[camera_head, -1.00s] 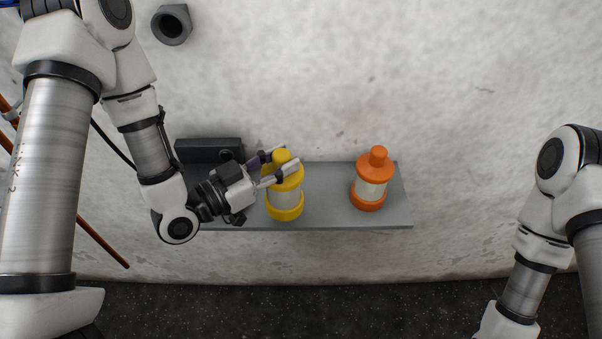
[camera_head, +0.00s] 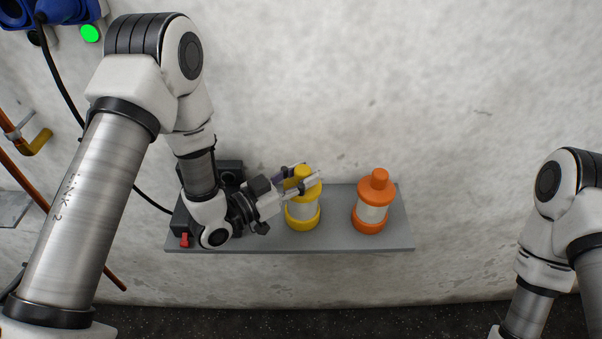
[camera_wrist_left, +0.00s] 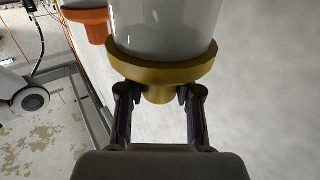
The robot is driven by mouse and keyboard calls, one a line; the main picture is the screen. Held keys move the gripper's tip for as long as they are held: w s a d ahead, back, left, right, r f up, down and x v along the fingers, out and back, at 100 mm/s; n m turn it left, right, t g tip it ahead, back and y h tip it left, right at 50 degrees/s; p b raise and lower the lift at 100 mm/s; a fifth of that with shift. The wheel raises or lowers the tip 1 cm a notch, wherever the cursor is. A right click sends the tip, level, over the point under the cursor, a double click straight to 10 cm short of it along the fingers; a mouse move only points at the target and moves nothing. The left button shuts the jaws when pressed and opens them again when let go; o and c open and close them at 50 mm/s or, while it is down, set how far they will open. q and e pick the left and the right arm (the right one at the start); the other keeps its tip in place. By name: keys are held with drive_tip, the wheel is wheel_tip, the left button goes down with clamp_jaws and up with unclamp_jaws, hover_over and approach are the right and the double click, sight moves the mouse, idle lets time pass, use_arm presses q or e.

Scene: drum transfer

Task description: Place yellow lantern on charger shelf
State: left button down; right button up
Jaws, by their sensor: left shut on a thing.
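The yellow lantern (camera_head: 303,222) has a pale middle band, a yellow base and a yellow top. It is upright over the grey shelf (camera_head: 345,244) on the wall, left of the orange lantern. I cannot tell whether its base touches the shelf. My left gripper (camera_head: 303,176) comes in from the left and is shut on the lantern's top knob. In the left wrist view, the fingers (camera_wrist_left: 158,98) are on either side of the knob under the yellow rim (camera_wrist_left: 160,71). My right gripper is out of the picture; only my right arm shows.
An orange lantern (camera_head: 370,226) stands on the shelf, right of the yellow one with a small gap. A dark box (camera_head: 231,168) and a red part (camera_head: 185,240) are at the shelf's left end. A green light (camera_head: 90,33) and a black cable (camera_head: 60,90) are upper left.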

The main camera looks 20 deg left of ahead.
use_arm(q)
drive_tip(key=c, duration=0.8)
unclamp_jaws()
drive_tip(key=shift+f, duration=0.1)
drive_tip(key=shift+r, duration=0.25)
drive_tip(key=v, duration=0.1)
drive_tip(key=b+v, duration=0.1)
drive_tip(key=v, duration=0.1)
drive_tip(key=b+v, duration=0.1)
drive_tip(key=shift+s+a+f, duration=0.25)
drive_tip(key=shift+f, duration=0.05)
drive_tip(key=v, duration=0.7)
drive_tip(key=shift+s+a+r, duration=0.1)
drive_tip(key=shift+s+r, duration=0.1)
